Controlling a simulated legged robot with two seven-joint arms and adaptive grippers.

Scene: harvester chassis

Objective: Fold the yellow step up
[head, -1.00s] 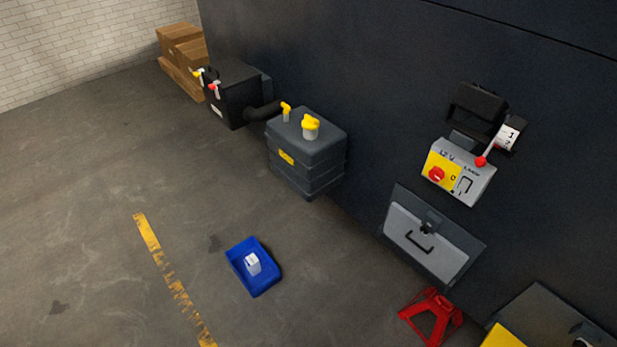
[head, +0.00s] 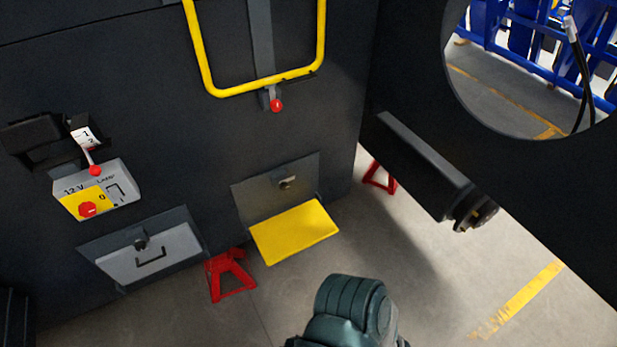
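The yellow step (head: 294,232) is a flat plate low on the dark chassis wall. It sticks out below a grey backing panel (head: 276,188) with a small latch or hinge on it, and looks folded down, roughly level. A dark green rounded part of my own arm shows at the bottom middle, in front of and below the step and apart from it. No gripper fingers are in view.
A yellow rail (head: 262,86) and a red-knobbed lever (head: 276,104) are above the step. A grey drawer-like panel (head: 150,258) and red jack stand (head: 229,275) are to its left. A dark beam (head: 420,165) juts out right. The floor (head: 420,290) at right is clear.

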